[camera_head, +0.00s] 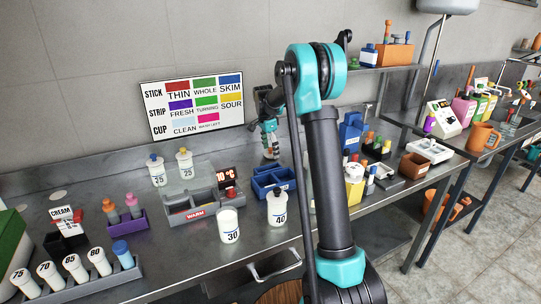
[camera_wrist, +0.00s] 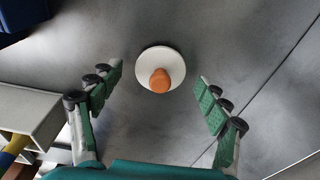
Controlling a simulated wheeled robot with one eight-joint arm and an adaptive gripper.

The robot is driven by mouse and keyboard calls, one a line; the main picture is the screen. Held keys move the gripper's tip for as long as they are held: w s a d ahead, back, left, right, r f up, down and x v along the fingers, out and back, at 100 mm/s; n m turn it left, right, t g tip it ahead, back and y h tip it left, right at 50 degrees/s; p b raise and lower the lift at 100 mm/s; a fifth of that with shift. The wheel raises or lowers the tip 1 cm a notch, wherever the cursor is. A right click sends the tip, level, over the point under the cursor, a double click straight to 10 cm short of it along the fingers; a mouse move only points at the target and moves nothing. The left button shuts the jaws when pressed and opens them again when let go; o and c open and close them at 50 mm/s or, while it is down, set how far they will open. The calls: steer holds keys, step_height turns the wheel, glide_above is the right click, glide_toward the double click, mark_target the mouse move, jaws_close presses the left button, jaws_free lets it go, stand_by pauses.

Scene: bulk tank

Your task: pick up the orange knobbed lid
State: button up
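The orange knobbed lid (camera_wrist: 149,56) is a flat white disc with an orange knob (camera_wrist: 160,80). It lies on the bare grey metal counter in the upper middle of the wrist view. My gripper (camera_wrist: 160,72) is open, with one green-padded finger to the left of the lid and one to the right. Neither finger appears to touch the lid, and nothing is held. In the head view my gripper (camera_head: 270,145) points down over the back of the counter. I cannot make out the lid there.
A blue tray (camera_head: 273,181) stands in front of my gripper in the head view. A grey warmer (camera_head: 190,205) stands to the left, and a blue holder (camera_head: 350,131) to the right. In the wrist view, a whitish box (camera_wrist: 40,115) is left of the left finger.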

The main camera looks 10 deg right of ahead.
steer(key=c, duration=1)
steer(key=shift+r, duration=0.15)
